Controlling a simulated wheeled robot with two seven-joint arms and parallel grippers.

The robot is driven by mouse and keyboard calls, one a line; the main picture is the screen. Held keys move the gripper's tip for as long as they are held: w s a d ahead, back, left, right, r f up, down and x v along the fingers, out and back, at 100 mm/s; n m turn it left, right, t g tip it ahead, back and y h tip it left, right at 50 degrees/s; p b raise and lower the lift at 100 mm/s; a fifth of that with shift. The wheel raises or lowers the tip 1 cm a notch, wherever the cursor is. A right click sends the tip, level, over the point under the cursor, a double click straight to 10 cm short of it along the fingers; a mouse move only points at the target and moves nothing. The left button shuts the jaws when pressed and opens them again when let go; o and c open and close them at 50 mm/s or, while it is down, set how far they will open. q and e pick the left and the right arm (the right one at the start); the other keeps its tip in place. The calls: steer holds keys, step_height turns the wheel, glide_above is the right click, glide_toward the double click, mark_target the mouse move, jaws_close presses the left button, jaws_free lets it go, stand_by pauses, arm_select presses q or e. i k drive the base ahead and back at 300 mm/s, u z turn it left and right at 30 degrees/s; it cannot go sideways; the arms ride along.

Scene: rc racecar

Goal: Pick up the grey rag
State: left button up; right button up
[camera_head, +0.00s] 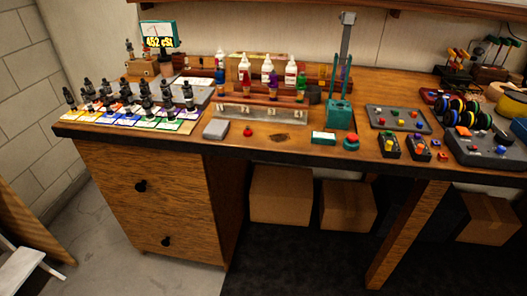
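Neither of my grippers shows in the head view.
The wooden workbench (280,150) has drawers on the left. Several dark bottles (188,97) on coloured cards stand left of the grey thing. A rack with bottles (262,112) is behind it. A teal stand (340,113) and control boxes (398,118) are to the right.

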mark_target(216, 130)
steer(key=z, duration=0.35)
steer(key=k, duration=0.4)
steer(key=u, duration=1.05)
steer(key=i, duration=0.95)
steer(key=u, duration=0.1)
